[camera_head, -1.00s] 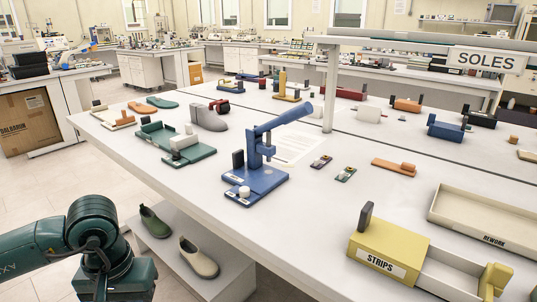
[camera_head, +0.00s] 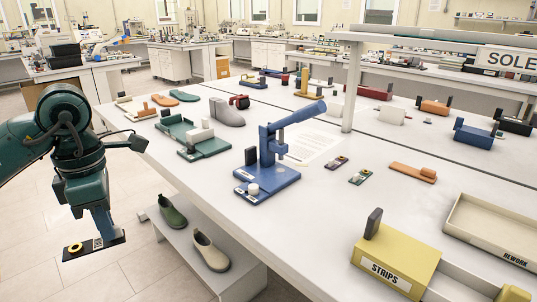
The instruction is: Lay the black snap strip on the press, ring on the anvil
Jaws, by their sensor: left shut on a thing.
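My left gripper (camera_head: 104,232) is at the lower left, shut on a flat black snap strip (camera_head: 88,249) with a gold ring at its left end. It holds the strip roughly level over the floor, off the bench's left edge and well apart from the press. The blue press (camera_head: 270,182) stands on the bench in mid-picture, with a lever arm and ram over its base. A short white cylinder (camera_head: 253,189) is on the front of its base. I cannot make out the anvil's details. My right gripper is not in view.
A yellow STRIPS box (camera_head: 405,252) with an open drawer is at lower right, beside the REWORK tray (camera_head: 490,238). A green fixture (camera_head: 205,146) is left of the press. Two small strips (camera_head: 361,177) lie right of it. Shoes (camera_head: 210,250) sit on a low shelf.

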